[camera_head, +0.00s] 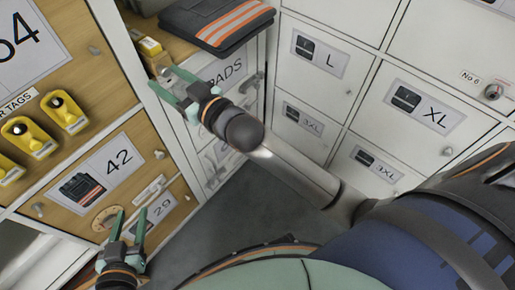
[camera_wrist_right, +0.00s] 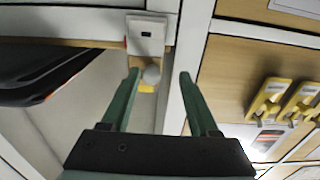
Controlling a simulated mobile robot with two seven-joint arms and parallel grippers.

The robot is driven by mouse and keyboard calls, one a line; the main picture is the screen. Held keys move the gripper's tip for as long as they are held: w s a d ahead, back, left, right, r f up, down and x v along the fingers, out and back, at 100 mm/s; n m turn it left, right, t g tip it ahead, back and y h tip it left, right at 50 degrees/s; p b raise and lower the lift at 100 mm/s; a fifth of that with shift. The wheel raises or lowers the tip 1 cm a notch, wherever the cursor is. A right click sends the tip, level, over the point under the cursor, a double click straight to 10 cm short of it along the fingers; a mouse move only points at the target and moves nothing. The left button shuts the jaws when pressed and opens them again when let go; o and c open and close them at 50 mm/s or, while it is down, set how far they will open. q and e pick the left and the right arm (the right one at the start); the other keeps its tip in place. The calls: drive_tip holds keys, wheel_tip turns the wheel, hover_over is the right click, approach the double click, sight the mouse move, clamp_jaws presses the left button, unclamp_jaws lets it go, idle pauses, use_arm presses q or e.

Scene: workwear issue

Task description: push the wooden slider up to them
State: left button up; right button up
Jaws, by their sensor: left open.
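I cannot clearly make out the wooden slider. My right gripper (camera_head: 165,77) is open just in front of the yellow piece. In the right wrist view, a grey ball knob (camera_wrist_right: 152,75) shows between its spread fingers, apart from both.
White lockers marked L (camera_head: 325,58) and XL (camera_head: 420,105) fill the right. Yellow tags (camera_head: 65,112) hang on the wooden panel at left. A white box (camera_wrist_right: 146,34) sits above the knob in the wrist view. Grey floor (camera_head: 225,205) is clear between the cabinets.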

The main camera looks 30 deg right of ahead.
drive_tip(key=p+v, duration=0.2)
drive_tip(key=v, duration=1)
use_arm(q)
wheel_tip(320, 180, up, 7)
drive_tip(key=p, duration=0.4)
drive_tip(key=shift+r, duration=0.15)
use_arm(e)
drive_tip(key=s+d+f+m+g+h, duration=0.1)
drive_tip(key=s+d+f+g+h, duration=0.1)
drive_tip(key=s+f, duration=0.3)
drive_tip(key=s+d+f+g+h, duration=0.1)
drive_tip(key=s+f+g, duration=0.4)
drive_tip(key=f, duration=0.8)
drive_tip(key=shift+s+d+f+m+h, duration=0.4)
drive_tip(key=shift+s+d, duration=0.35)
drive_tip(key=shift+s, duration=0.05)
